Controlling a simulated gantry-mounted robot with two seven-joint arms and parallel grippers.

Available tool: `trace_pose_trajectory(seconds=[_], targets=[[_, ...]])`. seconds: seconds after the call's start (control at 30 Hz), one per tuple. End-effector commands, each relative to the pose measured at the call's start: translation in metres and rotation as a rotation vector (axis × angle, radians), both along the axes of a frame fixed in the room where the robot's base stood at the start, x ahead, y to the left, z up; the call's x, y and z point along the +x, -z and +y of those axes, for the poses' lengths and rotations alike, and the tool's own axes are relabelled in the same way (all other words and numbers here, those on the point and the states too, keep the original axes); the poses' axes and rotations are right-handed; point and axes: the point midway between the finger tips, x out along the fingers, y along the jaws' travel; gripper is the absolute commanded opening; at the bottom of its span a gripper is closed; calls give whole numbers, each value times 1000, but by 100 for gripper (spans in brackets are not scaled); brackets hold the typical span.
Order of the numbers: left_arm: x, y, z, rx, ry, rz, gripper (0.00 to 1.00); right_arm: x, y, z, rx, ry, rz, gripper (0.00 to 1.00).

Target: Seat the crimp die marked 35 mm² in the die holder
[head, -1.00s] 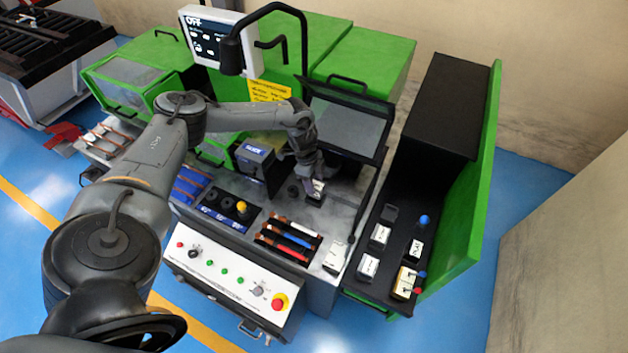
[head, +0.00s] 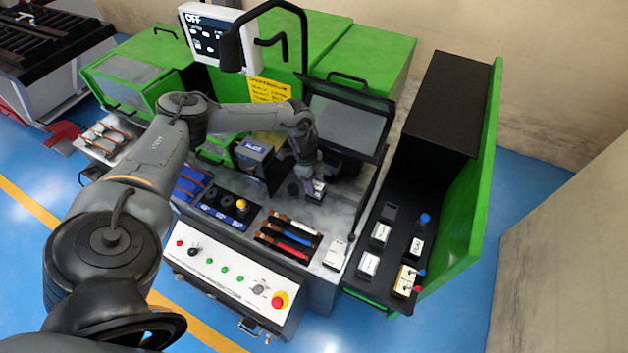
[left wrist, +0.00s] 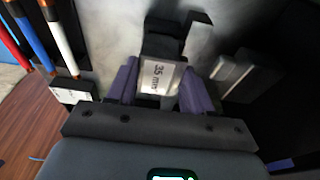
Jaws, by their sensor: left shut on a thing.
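The crimp die marked 35 mm² (left wrist: 158,78) is a dark block with a white label in the left wrist view. My left gripper (left wrist: 158,92) is shut on it, with a purple finger on each side. In the head view the gripper (head: 314,185) points down at the grey worktop, and the die (head: 318,189) shows low at its fingertips. I cannot tell whether the die touches the surface below. A black block (left wrist: 165,42) lies just beyond the die in the wrist view; I cannot tell whether it is the die holder. My right gripper is not in view.
Right of the worktop, a black shelf (head: 385,287) carries several labelled blocks. Tools with coloured handles (head: 289,238) lie in front of the gripper. A white block (head: 336,254) stands at the front right. A tilted dark screen (head: 345,130) stands behind.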

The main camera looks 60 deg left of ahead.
Motion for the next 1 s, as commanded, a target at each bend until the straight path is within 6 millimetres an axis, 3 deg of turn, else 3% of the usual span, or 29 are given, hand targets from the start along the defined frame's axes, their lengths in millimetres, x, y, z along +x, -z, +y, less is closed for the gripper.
trace_pose_trajectory(seconds=[0.87, 0.9, 1.0], targets=[[0, 20, 0, 0, -1, 0, 14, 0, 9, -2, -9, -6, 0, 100], [0, 20, 0, 0, -1, 0, 55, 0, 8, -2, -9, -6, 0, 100], [0, 20, 0, 0, -1, 0, 71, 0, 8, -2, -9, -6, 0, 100]])
